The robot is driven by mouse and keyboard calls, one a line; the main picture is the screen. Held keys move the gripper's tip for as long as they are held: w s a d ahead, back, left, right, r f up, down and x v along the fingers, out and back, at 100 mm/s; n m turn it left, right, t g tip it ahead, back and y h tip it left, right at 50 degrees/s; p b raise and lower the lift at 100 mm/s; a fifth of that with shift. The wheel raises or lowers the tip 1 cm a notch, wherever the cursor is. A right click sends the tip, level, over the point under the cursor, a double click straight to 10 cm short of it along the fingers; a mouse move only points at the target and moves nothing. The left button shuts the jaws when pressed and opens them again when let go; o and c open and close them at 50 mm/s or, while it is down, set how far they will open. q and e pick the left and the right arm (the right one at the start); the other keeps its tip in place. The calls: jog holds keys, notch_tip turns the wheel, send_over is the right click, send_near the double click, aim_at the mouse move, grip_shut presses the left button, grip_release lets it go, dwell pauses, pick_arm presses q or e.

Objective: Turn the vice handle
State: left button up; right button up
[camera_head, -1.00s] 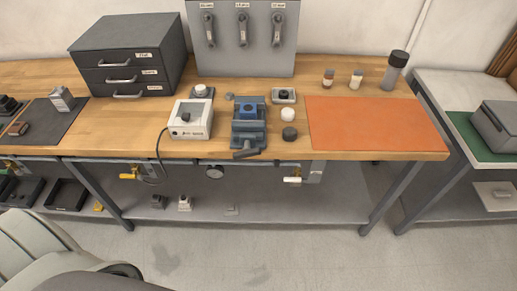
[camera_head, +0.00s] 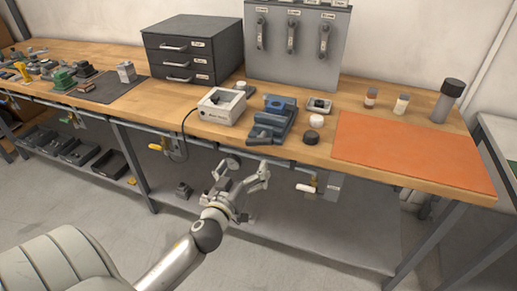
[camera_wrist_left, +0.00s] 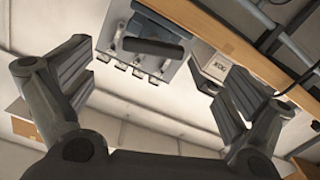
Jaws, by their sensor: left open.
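The blue-grey vice (camera_head: 280,115) stands at the front edge of the wooden bench. Its dark handle bar (camera_head: 262,139) is at the front, just over the bench edge. My left gripper (camera_head: 244,172) is open and empty, in front of the bench and lower in the picture than the handle. In the left wrist view the open fingers (camera_wrist_left: 148,78) frame a dark bar (camera_wrist_left: 153,47) that looks like the handle, beyond the fingertips and apart from them. My right gripper is not in view.
A white box (camera_head: 222,106) with a cable stands left of the vice. A white knob (camera_head: 316,121) and a dark knob (camera_head: 311,137) are close on its right. An orange mat (camera_head: 410,150) lies farther right. A yellow-handled valve (camera_head: 155,147) and a white-handled one (camera_head: 306,188) hang below the bench edge.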

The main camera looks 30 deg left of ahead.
aim_at(258, 144)
pick_arm(q)
jog(key=x, duration=0.3)
jog(key=r+p+x, duration=0.1)
jog(key=x, duration=0.5)
jog(key=shift+w+d+r+p, duration=0.1)
jog(key=shift+w+r+p, duration=0.2)
jog(key=shift+r+p, duration=0.1)
jog(key=shift+w+t, duration=0.3)
jog(key=shift+w, duration=0.3)
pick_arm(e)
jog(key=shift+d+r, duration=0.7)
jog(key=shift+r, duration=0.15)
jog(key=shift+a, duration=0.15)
pick_arm(q)
jog(key=shift+f, duration=0.1)
jog(key=c, duration=1)
